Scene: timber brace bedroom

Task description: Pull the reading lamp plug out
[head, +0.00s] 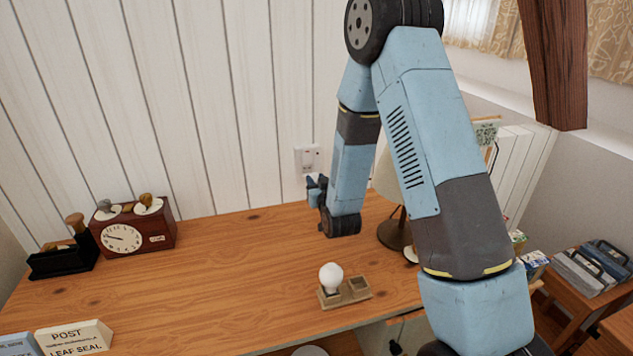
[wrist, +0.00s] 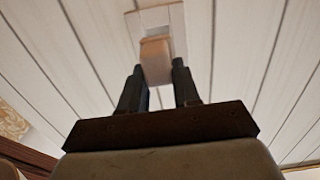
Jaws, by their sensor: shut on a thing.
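The wall socket (head: 308,158) is a white plate on the panelled wall above the back of the desk. In the wrist view the plug (wrist: 156,60) is a pale pinkish block at the socket plate (wrist: 178,28), between my fingertips. My gripper (head: 316,186) is at the wall just below the visible part of the socket; in the wrist view its two dark fingers (wrist: 157,76) are shut on the plug. A gap between plug and plate cannot be made out. The reading lamp (head: 395,233) stands on the desk, partly hidden behind my arm.
A wooden holder (head: 357,290) with a white bulb (head: 331,277) sits near the desk's front edge. A red-brown clock box (head: 160,229) and a black stamp rack (head: 62,262) stand at the left. The middle of the desk (head: 230,275) is clear.

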